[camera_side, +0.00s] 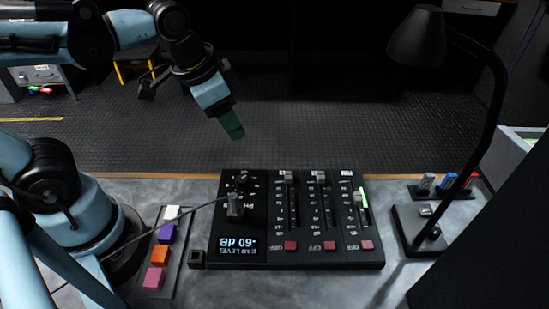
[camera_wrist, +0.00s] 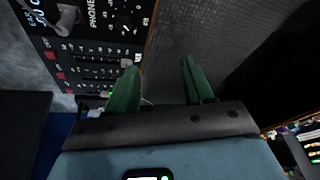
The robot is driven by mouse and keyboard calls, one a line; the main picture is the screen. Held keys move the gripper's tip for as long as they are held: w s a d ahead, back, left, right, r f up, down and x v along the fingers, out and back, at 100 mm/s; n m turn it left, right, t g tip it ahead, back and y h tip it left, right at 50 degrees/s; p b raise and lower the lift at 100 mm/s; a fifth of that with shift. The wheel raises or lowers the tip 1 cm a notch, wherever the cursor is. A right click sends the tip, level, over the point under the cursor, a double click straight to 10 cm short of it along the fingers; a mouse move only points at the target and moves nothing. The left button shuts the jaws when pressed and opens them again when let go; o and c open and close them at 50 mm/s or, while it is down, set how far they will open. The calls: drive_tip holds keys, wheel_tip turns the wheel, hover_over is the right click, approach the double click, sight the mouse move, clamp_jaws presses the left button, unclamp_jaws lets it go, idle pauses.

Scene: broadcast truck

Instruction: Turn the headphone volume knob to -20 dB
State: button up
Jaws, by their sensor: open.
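The black mixer panel (camera_side: 300,258) lies on the grey counter. Its small dark round headphone knob (camera_side: 242,180), ringed by white marks, sits at the panel's far left. In the wrist view the knob (camera_wrist: 126,18) is at the top, beside the "PHONE" lettering. The panel display (camera_side: 238,244) appears upside down and reads "EAR LEVEL -60 dB". My gripper (camera_side: 232,128) hangs in the air beyond the panel's far edge, apart from the knob. In the wrist view its green fingers (camera_wrist: 160,66) are spread with nothing between them.
A grey plug (camera_side: 235,206) with a cable stands between knob and display. Three faders (camera_side: 320,178) are to the right. A strip of coloured buttons (camera_side: 160,254) lies left of the panel. A black desk lamp (camera_side: 418,38) stands at the right. Space above the panel is clear.

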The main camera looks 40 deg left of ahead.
sight(242, 178)
drive_tip(key=s+d+r+m+g, duration=0.1)
drive_tip(key=d+m+g, duration=0.3)
drive_tip(key=m, duration=0.1)
drive_tip(key=shift+s+f, duration=0.1)
drive_tip(key=shift+f, duration=5.85)
clamp_jaws()
